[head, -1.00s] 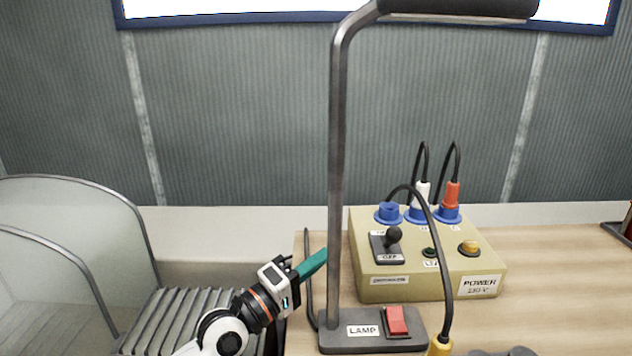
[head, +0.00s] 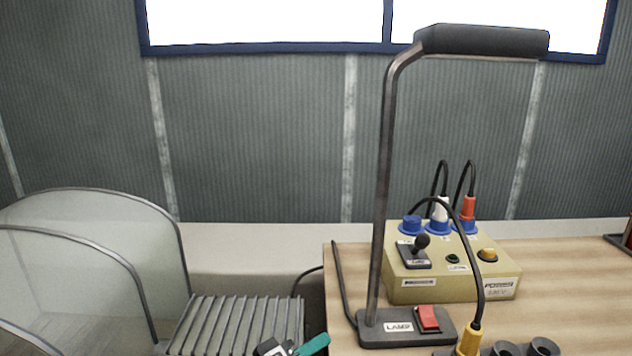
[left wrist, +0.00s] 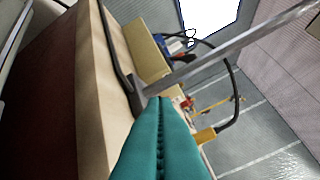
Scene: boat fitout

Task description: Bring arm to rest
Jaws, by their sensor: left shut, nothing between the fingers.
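My left gripper (head: 312,346) shows at the bottom edge of the head view, left of the table's edge and the lamp base. Its teal fingers (left wrist: 160,130) fill the lower middle of the left wrist view, pressed together with nothing between them. The desk lamp (head: 380,200) stands upright on the table, its base marked LAMP with a red switch (head: 428,318). In the left wrist view the lamp's pole (left wrist: 225,55) crosses beyond the fingertips. Most of my left arm is out of the head view. My right gripper is in neither view.
A yellow-green power box (head: 450,290) with plugs, a lever and buttons sits on the wooden table (head: 580,270) behind the lamp. Cables run from it. A slatted rack (head: 235,325) and a curved clear panel (head: 90,250) are at the left. Round dark holders (head: 540,346) are at the front.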

